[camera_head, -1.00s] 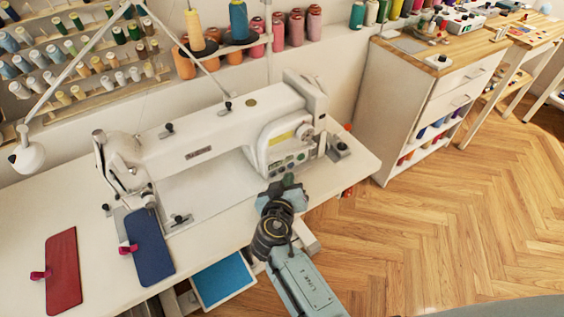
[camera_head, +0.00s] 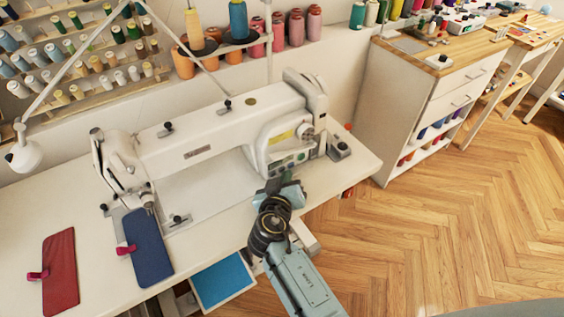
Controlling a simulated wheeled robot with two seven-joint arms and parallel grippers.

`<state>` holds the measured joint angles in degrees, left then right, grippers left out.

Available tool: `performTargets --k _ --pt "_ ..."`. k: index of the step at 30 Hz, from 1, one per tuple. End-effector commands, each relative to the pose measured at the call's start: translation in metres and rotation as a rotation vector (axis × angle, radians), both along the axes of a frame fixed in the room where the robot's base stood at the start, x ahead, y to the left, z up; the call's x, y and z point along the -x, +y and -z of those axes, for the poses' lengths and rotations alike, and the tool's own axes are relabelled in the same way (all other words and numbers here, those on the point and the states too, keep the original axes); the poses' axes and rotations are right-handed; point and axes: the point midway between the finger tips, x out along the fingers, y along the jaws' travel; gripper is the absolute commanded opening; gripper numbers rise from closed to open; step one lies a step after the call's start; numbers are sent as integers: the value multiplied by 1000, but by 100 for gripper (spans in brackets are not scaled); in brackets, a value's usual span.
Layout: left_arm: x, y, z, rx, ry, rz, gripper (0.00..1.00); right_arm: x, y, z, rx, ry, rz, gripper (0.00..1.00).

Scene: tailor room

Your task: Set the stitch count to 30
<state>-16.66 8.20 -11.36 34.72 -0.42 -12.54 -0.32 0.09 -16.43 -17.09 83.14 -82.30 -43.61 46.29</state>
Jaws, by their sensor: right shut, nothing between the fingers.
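A white sewing machine (camera_head: 210,137) stands on the white table. Its control panel, with small buttons and a display (camera_head: 290,160), is on the right end of the machine, low on its front face. The number on the display is too small to read. My right gripper (camera_head: 278,178) is shut and empty, with its tips right at the lower left part of the panel. Whether the tips touch a button cannot be told, as the gripper hides that part. My left gripper is not in view.
A blue cloth piece (camera_head: 149,250) and a red cloth piece (camera_head: 60,268), each with a pink clip, lie on the table (camera_head: 105,285) at the left. A white cabinet (camera_head: 395,110) stands at the right. Thread spools line the back wall. The wooden floor at the right is clear.

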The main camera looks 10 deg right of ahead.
Motion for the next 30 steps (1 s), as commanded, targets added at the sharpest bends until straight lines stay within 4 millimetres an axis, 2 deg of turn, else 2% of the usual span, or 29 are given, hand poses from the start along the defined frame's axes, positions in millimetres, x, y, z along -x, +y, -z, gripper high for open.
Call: performTargets --k 12,21,30 --pt "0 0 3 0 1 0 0 -3 1 0 -1 0 0 0" --pt "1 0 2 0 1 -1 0 8 -3 0 0 0 0 0" --pt "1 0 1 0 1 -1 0 9 -3 0 0 0 0 0"
